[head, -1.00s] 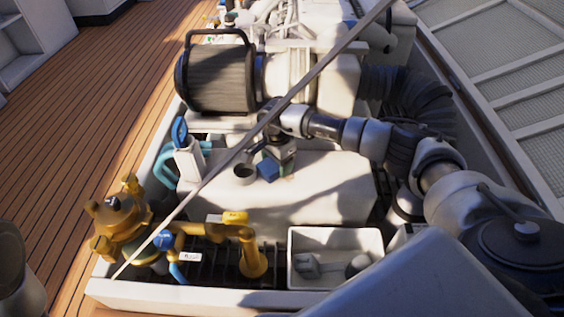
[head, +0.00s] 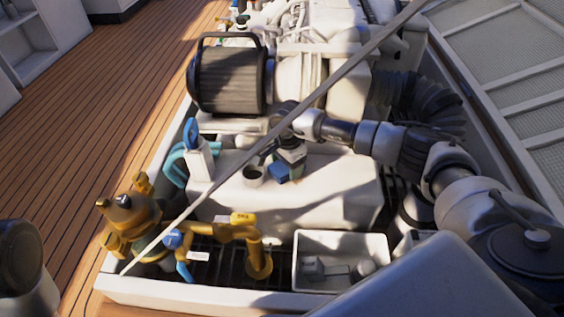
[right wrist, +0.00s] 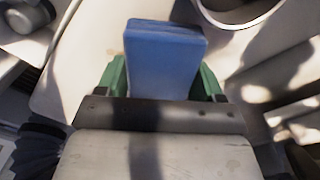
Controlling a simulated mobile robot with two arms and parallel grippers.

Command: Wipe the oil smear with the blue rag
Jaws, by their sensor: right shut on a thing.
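The blue rag (head: 278,173) is a folded block held between the green-tipped fingers of my right gripper (head: 287,166). The right wrist view shows the rag (right wrist: 163,62) gripped between the fingers (right wrist: 160,80), low over the pale engine cover (head: 320,195). I cannot tell whether the rag touches the cover. A faint tan mark (right wrist: 114,53) shows on the cover left of the rag in the right wrist view; it may be part of the oil smear. The rag and gripper may hide more of it. My left gripper is not in view.
A small round cup or opening (head: 253,176) is just left of the rag. Yellow pipework (head: 235,230) and a white bin (head: 340,245) with parts stand in front. A black ribbed cylinder (head: 229,80) is behind. A thin grey rod crosses the view diagonally.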

